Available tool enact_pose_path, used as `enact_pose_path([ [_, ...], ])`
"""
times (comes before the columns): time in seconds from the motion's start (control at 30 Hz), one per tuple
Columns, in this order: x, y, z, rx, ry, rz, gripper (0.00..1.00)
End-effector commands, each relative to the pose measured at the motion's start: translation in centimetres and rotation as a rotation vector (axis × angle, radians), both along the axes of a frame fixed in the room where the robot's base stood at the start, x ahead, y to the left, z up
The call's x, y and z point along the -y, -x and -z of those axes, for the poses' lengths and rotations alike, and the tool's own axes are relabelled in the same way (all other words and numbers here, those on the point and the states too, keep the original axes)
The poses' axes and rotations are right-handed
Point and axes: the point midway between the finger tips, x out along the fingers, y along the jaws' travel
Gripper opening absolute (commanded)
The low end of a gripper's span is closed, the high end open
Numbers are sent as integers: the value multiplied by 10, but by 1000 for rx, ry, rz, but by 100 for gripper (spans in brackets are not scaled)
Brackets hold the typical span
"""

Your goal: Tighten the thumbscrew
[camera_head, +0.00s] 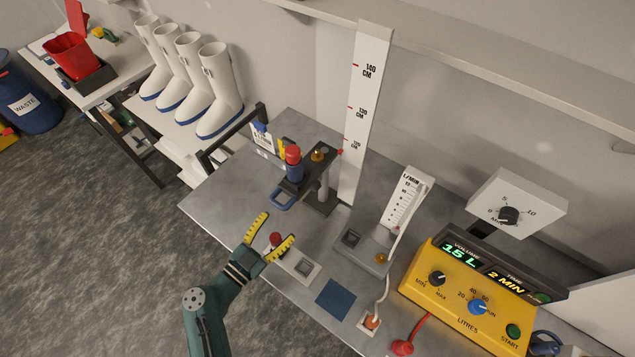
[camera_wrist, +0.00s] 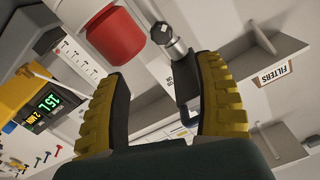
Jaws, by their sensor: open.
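My gripper (camera_head: 268,238) is open and empty above the front left part of the bench. Its yellow ribbed fingers also frame the wrist view (camera_wrist: 165,105), with nothing held between them. A small brass knob (camera_head: 317,155), which looks like the thumbscrew, sits on a dark clamp arm (camera_head: 308,172) on a short stand. It is beyond my gripper, apart from it. A blue bottle with a red cap (camera_head: 292,158) stands at the clamp. In the wrist view, a red cylinder (camera_wrist: 115,45) and a metal rod (camera_wrist: 180,50) with a dark end lie beyond the fingers. I cannot tell whether the thumbscrew shows there.
A red knob (camera_head: 276,238) shows between the fingers. A tall height scale (camera_head: 366,110) and a flowmeter (camera_head: 405,205) stand behind and to the right. A yellow control box (camera_head: 460,300) is at the right. A blue pad (camera_head: 336,299) lies on the bench (camera_head: 225,205).

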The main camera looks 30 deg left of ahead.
Motion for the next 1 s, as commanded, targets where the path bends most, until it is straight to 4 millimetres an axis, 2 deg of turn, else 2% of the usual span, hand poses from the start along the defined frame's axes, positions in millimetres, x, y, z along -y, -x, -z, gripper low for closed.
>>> enact_pose_path([
  [0.17, 4, -33, 0, 4, -4, 6, 69],
  [0.6, 12, -137, 1, 6, -5, 1, 69],
  [0.8, 14, -159, 1, 5, -5, 0, 69],
  [1.0, 14, -160, -1, 4, -5, -2, 69],
])
